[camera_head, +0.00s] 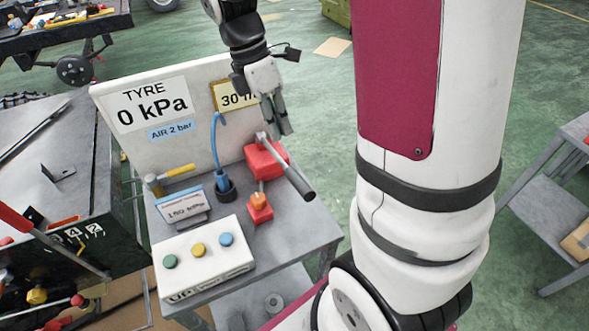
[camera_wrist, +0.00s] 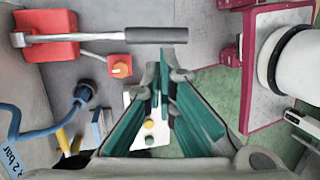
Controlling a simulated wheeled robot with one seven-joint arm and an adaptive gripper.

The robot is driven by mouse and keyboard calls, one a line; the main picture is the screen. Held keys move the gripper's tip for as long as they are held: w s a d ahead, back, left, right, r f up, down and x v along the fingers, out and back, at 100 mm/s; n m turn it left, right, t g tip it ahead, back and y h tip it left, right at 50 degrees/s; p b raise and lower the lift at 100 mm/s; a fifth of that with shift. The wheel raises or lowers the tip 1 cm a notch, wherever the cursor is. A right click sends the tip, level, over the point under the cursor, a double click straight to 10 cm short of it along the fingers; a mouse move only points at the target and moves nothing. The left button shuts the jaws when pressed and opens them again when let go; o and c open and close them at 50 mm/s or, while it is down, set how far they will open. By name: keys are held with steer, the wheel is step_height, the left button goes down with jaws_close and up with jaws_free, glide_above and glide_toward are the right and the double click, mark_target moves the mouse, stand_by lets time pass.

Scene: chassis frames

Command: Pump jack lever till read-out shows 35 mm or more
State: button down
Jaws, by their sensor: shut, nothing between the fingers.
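The red jack (camera_head: 266,160) stands on the grey cart by the white board. Its lever (camera_head: 289,170) is a metal rod with a dark grip, slanting down to the right. In the wrist view the jack (camera_wrist: 47,36) is at upper left and the lever's dark grip (camera_wrist: 156,36) lies level above the fingertips. My gripper (camera_head: 283,128) hangs above the lever, shut and empty; its fingertips (camera_wrist: 165,68) look apart from the grip. A yellow-framed read-out (camera_head: 234,96) begins with "30", its right part hidden behind my gripper.
A panel with green, yellow and blue buttons (camera_head: 200,262) is at the cart's front. A small red block with an orange knob (camera_head: 260,208), a blue hose (camera_head: 217,150), a yellow-handled hammer (camera_head: 172,174) and a "150 kPa" card (camera_head: 184,207) stand nearby. The board reads "TYRE 0 kPa".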

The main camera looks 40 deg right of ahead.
mark_target(299, 180)
steer(key=p+x, duration=0.1)
steer(key=x, duration=1.1)
steer(key=shift+s+d+f, duration=0.1)
